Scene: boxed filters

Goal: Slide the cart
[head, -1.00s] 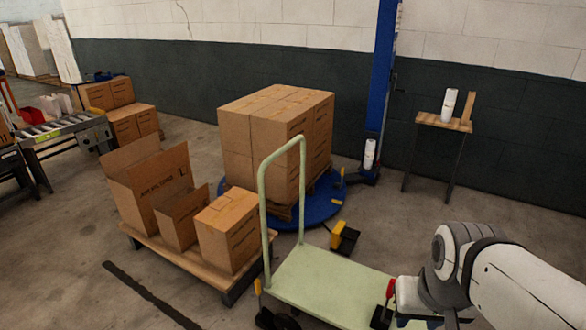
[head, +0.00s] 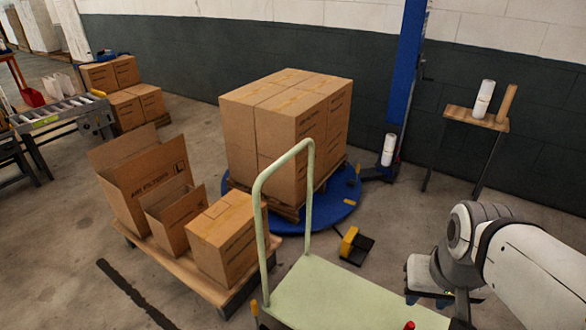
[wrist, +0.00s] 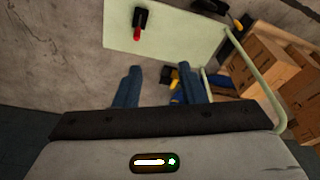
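The cart is a pale green platform with a looped push handle. Its deck (head: 330,295) is at the bottom middle of the head view, cut off by the lower edge, and its handle (head: 262,215) rises at the left end.
A low dolly (head: 190,278) with open and closed cartons stands left of the cart. Behind are stacked boxes (head: 285,130) on a blue turntable (head: 335,205), a yellow-black pedal (head: 352,245) and a small stand (head: 475,117). Bare floor lies at the right and lower left.

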